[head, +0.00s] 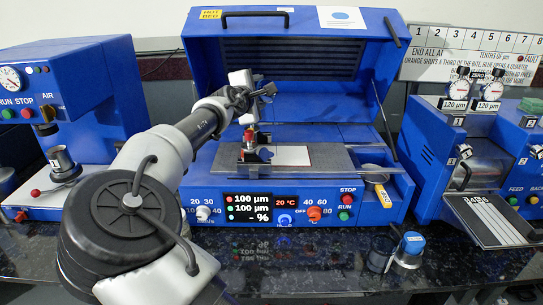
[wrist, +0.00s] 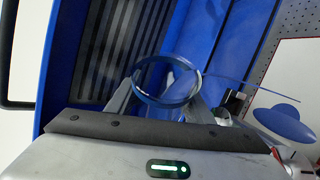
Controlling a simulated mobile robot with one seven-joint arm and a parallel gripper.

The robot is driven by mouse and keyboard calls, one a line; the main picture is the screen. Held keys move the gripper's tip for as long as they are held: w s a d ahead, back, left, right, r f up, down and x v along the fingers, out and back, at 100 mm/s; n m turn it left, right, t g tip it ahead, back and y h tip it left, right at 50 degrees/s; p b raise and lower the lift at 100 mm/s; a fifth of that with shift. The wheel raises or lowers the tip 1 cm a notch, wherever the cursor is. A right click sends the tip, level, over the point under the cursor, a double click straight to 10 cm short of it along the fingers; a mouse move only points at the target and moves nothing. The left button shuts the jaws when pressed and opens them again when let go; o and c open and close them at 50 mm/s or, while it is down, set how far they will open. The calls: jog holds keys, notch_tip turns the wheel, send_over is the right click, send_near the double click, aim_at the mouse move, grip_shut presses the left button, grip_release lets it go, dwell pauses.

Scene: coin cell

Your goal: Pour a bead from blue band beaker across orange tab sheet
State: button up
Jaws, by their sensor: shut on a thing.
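My gripper (wrist: 165,100) is shut on the blue band beaker (wrist: 143,92), a clear round vessel with a dark blue band, seen between the fingers in the wrist view. In the head view my gripper (head: 264,91) is in front of the coater's open lid, above the bed. The beaker is too small there to make out clearly, and its contents cannot be told. A white sheet (head: 291,155) lies flat on the coater bed, below and right of my gripper. Its orange tab cannot be made out. A red-topped applicator (head: 252,147) stands at the sheet's left end.
The grey coater bed (head: 335,160) lies under the raised blue lid (head: 290,25). A blue-lidded jar (head: 412,243) stands on the dark bench at front right. Blue machines stand left (head: 95,75) and right (head: 435,135). A striped sample plate (head: 487,220) juts out at right.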

jog(key=a+n+g+h+p, duration=0.1)
jog(key=n+p, duration=0.2)
jog(key=p, duration=0.4)
jog(key=w+a+f+n+g+h+p, duration=0.1)
jog(key=n+g+p, duration=0.1)
jog(key=p, duration=0.6)
jog(key=w+a+f+n+g+h+p, duration=0.1)
jog(key=n+g+h+p, duration=0.1)
jog(key=n+p, duration=0.3)
jog(key=shift+w+f+p, duration=0.1)
jog(key=shift+w+p, duration=0.1)
jog(key=shift+p, duration=1.25)
